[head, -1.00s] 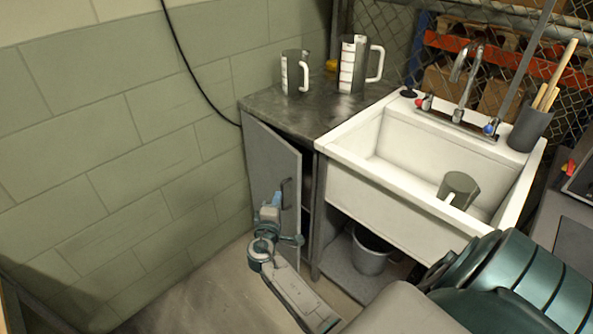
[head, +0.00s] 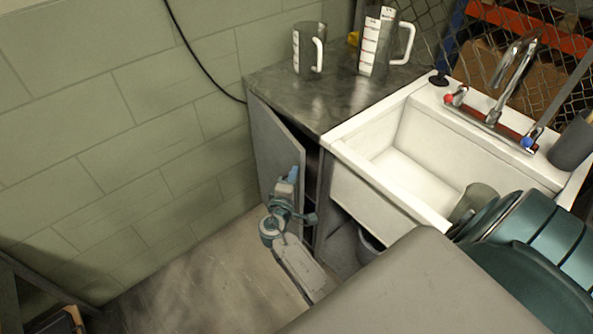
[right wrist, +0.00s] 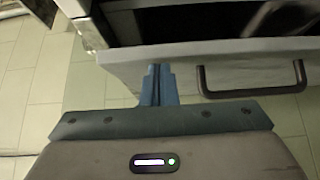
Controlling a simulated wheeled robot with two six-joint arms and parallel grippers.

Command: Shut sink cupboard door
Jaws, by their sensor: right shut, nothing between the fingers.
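The grey sink cupboard door (head: 268,145) stands ajar at the left of the sink unit, with a dark gap between its free edge and the cupboard frame. My right gripper (head: 292,174) is at the door's outer face, near its free edge. In the right wrist view the blue fingers (right wrist: 158,84) are shut and empty. They are against or very near the door, beside its dark handle (right wrist: 252,93) and not around it. I cannot tell if they touch. The gripper hides the handle in the head view. My left gripper is not in view.
The white sink (head: 415,180) and grey counter (head: 290,95) are beside the door. Two measuring jugs (head: 308,48) (head: 376,42) stand on the counter. A block wall (head: 100,130) is on the left, with free floor (head: 190,275) before it. A bucket (head: 368,245) sits under the sink.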

